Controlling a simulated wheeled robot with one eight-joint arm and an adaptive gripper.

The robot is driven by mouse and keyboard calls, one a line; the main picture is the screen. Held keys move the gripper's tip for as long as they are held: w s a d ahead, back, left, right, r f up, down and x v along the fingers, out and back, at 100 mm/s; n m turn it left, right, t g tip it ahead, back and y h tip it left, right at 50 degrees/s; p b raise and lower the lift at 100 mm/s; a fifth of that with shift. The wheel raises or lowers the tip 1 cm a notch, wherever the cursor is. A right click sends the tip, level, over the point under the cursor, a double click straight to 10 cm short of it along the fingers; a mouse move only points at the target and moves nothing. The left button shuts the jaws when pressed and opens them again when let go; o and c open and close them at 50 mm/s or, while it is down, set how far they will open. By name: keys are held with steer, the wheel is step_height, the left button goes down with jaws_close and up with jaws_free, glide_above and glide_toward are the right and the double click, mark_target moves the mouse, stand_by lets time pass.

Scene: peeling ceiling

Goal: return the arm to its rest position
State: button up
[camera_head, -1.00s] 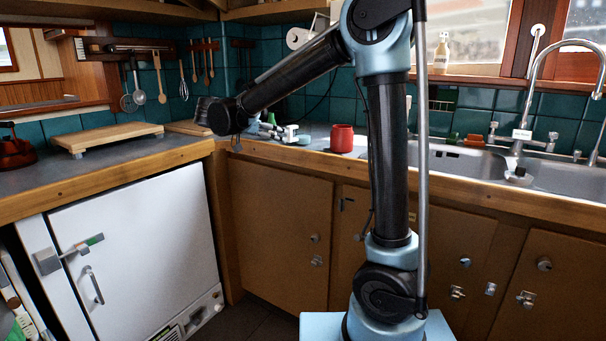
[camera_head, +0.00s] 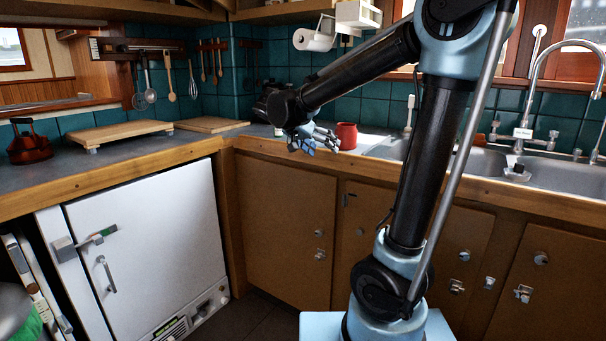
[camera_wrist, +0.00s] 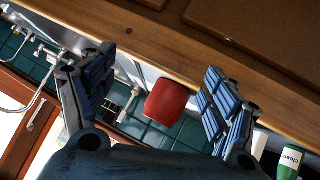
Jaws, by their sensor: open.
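My arm rises from its blue base and bends left over the counter. My gripper (camera_head: 318,142) hangs at the arm's end near the counter's front edge in the head view. In the wrist view its two padded fingers stand wide apart, so my gripper (camera_wrist: 158,95) is open with nothing held. A red mug (camera_head: 346,135) stands on the counter just right of the gripper in the head view. In the wrist view the red mug (camera_wrist: 167,102) shows between the fingers but beyond them; I see no contact.
A wooden board on feet (camera_head: 120,133) and a flat board (camera_head: 212,124) lie on the left counter, with a red kettle (camera_head: 29,143) beside them. The sink (camera_head: 545,175) is at right. A white fridge (camera_head: 150,255) stands below. A green-labelled bottle (camera_wrist: 290,160) shows in the wrist view.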

steer(key=s+d+f+n+g+y, duration=0.35)
steer(key=s+d+f, duration=0.65)
steer(key=s+d, duration=0.4)
steer(key=s+a+f+n+y, duration=0.1)
steer(key=s+f+n+y, duration=0.2)
steer(key=s+f, duration=0.8)
steer(key=shift+s+a+f+n+y, duration=0.15)
steer(key=shift+s+f+n+y, duration=0.15)
steer(key=shift+s+y, duration=0.8)
steer(key=shift+w+f, duration=0.15)
steer(key=shift+w, duration=0.25)
